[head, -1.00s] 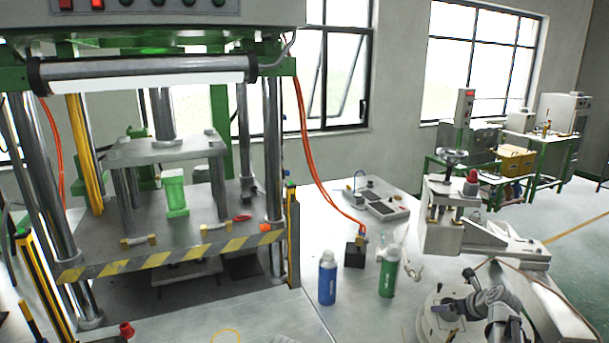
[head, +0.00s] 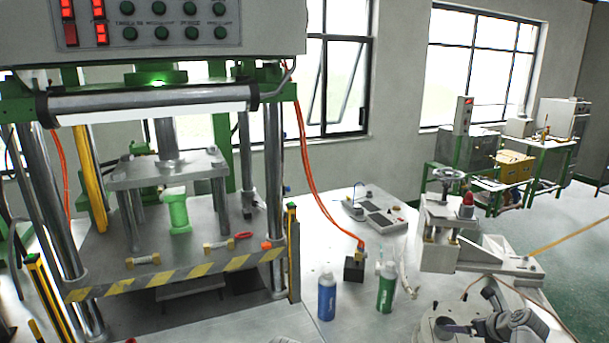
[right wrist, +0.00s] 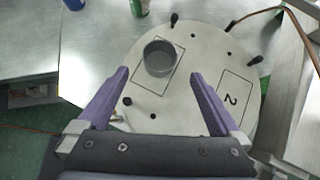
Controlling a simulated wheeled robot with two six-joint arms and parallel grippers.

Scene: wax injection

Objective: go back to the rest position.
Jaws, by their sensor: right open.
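My right gripper (right wrist: 160,75) is open and empty, its two purple fingers spread apart in the right wrist view. It is over a round pale plate (right wrist: 190,114) with outlined squares, one marked 2. A grey metal cup (right wrist: 158,58) stands upright on the plate in the other outlined square, just ahead of the fingertips and appearing between them. I cannot tell the exact height of the fingers above the plate. In the head view the right arm shows at the lower right, over the round plate (head: 428,330). My left gripper is not in view.
A large press (head: 190,270) with a striped edge stands at left. A blue bottle (head: 327,298), a green bottle (head: 386,292) and a black block (head: 354,269) stand on the table. A clamp machine (head: 437,245) is just behind the round plate.

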